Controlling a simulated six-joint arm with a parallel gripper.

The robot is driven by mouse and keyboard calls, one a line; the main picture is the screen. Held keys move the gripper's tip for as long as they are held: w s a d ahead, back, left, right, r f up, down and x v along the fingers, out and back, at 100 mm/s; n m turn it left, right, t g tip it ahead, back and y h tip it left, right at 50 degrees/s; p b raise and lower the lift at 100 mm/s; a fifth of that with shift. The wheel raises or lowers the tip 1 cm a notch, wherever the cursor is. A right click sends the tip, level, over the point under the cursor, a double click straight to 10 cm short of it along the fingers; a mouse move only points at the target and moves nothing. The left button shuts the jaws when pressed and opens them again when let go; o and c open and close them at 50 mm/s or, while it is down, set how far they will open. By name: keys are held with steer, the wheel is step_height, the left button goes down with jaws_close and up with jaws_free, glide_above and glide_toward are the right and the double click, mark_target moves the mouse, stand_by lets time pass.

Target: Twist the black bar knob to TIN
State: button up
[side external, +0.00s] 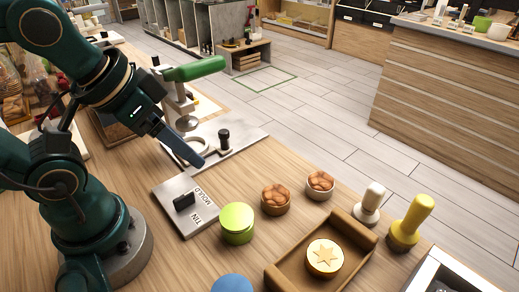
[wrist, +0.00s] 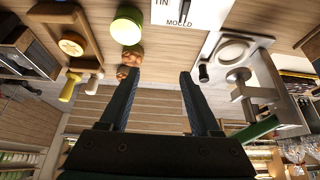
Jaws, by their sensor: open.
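The black bar knob (side external: 184,201) sits on a pale metal plate (side external: 172,188) lettered TIN and MOULD. In the wrist view the knob (wrist: 184,11) is at the top edge, partly cut off, and its bar points toward the word MOULD. My gripper (side external: 197,160) hangs above the table, behind and above the plate in the side view, apart from the knob. In the wrist view my gripper (wrist: 159,74) has its two fingers spread with nothing between them.
A press with a green handle (side external: 196,69) stands behind the plate. A green-lidded tub (side external: 237,222) is close to the plate's right. Two bowls of brown pieces (side external: 276,199), a wooden tray (side external: 288,279) with a star-marked round item, and white and yellow handled stamps (side external: 410,222) stand further right.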

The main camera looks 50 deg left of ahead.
steer(key=o, duration=0.3)
steer(key=shift+o, duration=0.2)
steer(key=n+g+y, duration=0.3)
steer(key=n+g, duration=0.1)
steer(key=n, duration=1.4)
glide_above(183, 196)
steer(key=d, duration=0.2)
step_height(183, 196, down, 5)
steer(key=f, duration=0.1)
steer(key=g, duration=0.1)
steer(key=f+y, duration=0.1)
steer(key=shift+w+f+n, duration=0.25)
steer(key=shift+f+n, duration=0.05)
steer(key=shift+n, duration=0.1)
steer(key=shift+s+d+f+m+g+y, duration=0.2)
steer(key=shift+s+f+m+g+y, duration=0.1)
steer(key=shift+f+m, duration=0.15)
steer(key=shift+f, duration=0.3)
steer(key=shift+x, duration=2.25)
